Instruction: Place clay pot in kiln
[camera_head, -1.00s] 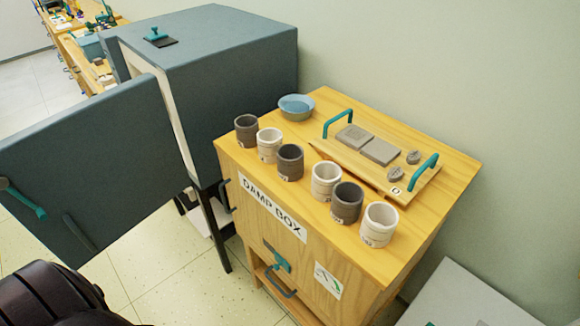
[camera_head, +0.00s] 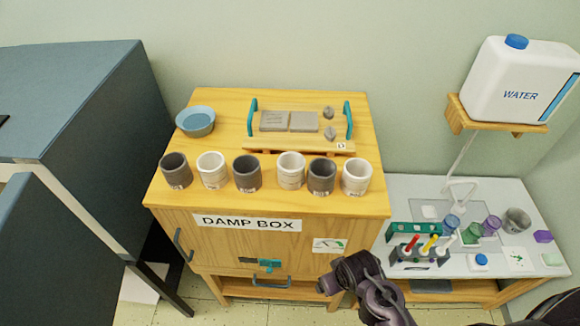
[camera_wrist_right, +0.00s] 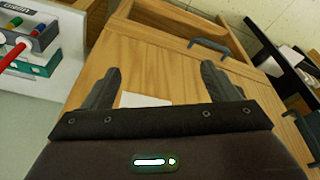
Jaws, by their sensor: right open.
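Several clay pots stand upright in a row along the front of the damp box top (camera_head: 380,195). Three are dark grey: the far left pot (camera_head: 176,172), the third (camera_head: 247,174) and the fifth (camera_head: 321,177). Three are white: the second (camera_head: 212,170), the fourth (camera_head: 291,171) and the far right pot (camera_head: 356,177). The blue-grey kiln (camera_head: 75,95) is at the left, its door (camera_head: 45,255) standing open; its inside is hidden. My right gripper (camera_wrist_right: 160,85) is open and empty before the damp box front, below the pots. My left gripper is out of view.
A blue bowl (camera_head: 195,122) and a board (camera_head: 262,143) with teal handles and grey tiles lie behind the pots. At the right, a white table (camera_head: 410,190) holds a pen rack (camera_head: 418,258) and several cups. A water jug (camera_head: 520,85) sits on a shelf above it.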

